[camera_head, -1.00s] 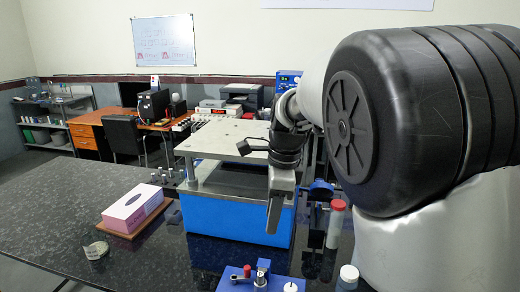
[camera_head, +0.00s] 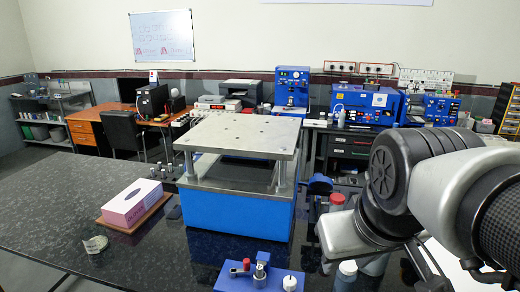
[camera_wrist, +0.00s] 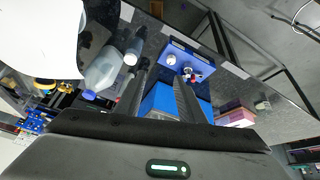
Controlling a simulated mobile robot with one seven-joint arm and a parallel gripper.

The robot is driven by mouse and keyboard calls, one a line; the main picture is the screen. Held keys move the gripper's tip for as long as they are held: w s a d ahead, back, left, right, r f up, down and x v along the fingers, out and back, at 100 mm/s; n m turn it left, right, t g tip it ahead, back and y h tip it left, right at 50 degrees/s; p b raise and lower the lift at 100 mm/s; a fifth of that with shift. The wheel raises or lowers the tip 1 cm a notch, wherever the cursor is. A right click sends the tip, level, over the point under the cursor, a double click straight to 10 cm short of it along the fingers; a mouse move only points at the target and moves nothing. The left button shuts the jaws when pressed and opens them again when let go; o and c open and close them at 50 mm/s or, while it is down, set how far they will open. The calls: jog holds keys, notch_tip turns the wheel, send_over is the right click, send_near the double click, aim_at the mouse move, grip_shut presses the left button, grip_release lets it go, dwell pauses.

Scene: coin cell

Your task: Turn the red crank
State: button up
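A small blue device (camera_head: 258,277) stands at the front edge of the black speckled counter. A red knob-like part (camera_head: 247,264), which may be the crank, stands on its left side beside a metal piece; a white knob sits at its right. The head view does not show the fingers.
A large blue press (camera_head: 236,213) with a metal top plate stands behind the device. A pink tissue box (camera_head: 132,204) and a tape roll (camera_head: 96,244) lie to the left. A red-capped bottle (camera_head: 336,212) stands right of the press.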

jog(key=w+a+n+g+b, duration=0.25)
jog(key=w+a+n, duration=0.3)
jog(key=w, duration=0.35)
jog(key=n+g+b, duration=0.3)
jog(key=n+b, duration=0.2)
jog(key=n, duration=0.9)
send_over(247, 261)
notch_tip(247, 261, down, 10)
jog(key=f, duration=0.1)
notch_tip(247, 261, down, 16)
jog(key=shift+w+f+b, duration=0.1)
jog(key=shift+b, duration=0.8)
grip_shut()
